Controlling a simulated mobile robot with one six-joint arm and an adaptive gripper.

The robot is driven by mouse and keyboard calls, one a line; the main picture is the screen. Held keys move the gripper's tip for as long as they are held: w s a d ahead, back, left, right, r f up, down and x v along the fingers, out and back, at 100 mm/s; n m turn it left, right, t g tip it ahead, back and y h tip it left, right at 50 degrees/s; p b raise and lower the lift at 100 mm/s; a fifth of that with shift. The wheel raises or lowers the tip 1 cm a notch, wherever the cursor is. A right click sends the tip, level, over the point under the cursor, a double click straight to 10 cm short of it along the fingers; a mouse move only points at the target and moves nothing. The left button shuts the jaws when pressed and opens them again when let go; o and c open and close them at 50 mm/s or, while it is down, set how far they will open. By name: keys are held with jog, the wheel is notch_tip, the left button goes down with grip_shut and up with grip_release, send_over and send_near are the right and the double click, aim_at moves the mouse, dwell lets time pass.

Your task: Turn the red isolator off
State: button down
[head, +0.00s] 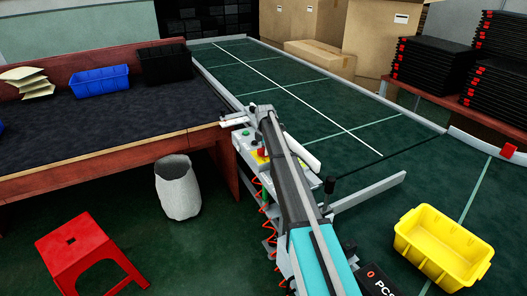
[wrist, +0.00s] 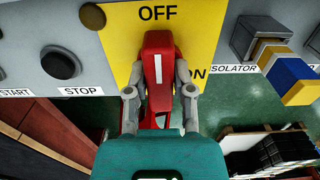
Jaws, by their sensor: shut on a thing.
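The red isolator handle (wrist: 159,62) stands on a yellow plate (wrist: 200,38) in the wrist view. The white stripe on the handle runs upright in the picture, lined up with the word OFF above it. ON is at the lower right of the handle and partly covered. My gripper (wrist: 160,80) is shut on the handle, one finger on each side. In the head view the control box with the yellow plate (head: 261,158) is beside the conveyor edge, largely covered by my arm, and my gripper cannot be made out there.
A blue-and-yellow switch (wrist: 296,80) is at the right. In the head view a grey bin (head: 178,190), a red stool (head: 85,255) and a yellow crate (head: 440,250) stand around my arm.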

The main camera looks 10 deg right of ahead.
jog(key=shift+s+a, duration=0.1)
jog(key=shift+s, duration=0.15)
jog(key=c, duration=0.6)
grip_release()
jog(key=shift+o, duration=0.6)
jog(key=shift+w, duration=0.1)
jog(key=shift+r, duration=0.15)
